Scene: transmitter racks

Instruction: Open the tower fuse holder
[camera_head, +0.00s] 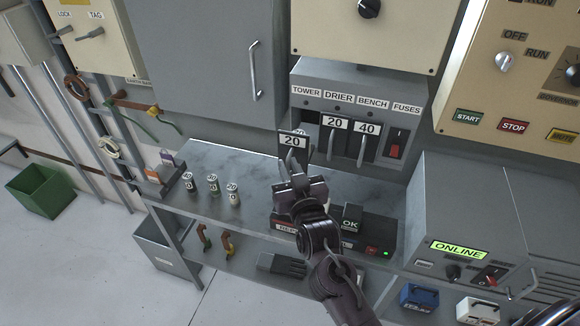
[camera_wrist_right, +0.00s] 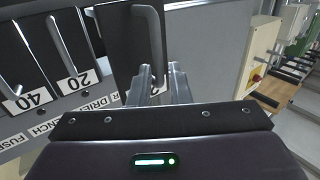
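The tower fuse holder (camera_head: 292,141) is a dark block with a white "20" label under the TOWER sign. It stands tilted out from the panel, lower and further forward than its neighbours, with an opening partly showing behind it. My right gripper (camera_head: 291,165) is at its handle. In the wrist view the grey handle (camera_wrist_right: 150,35) runs down between the two fingers of my right gripper (camera_wrist_right: 161,80). Whether the fingers clamp the handle is unclear. The holder's label is mostly hidden there. My left gripper is not in view.
The drier (camera_head: 335,123) and bench (camera_head: 367,128) fuse holders sit flush to the right, beside a red switch (camera_head: 396,146). Several small cylindrical fuses (camera_head: 213,185) stand on the grey shelf (camera_head: 180,208) at left. A grey cabinet (camera_head: 460,220) with an ONLINE display stands at right.

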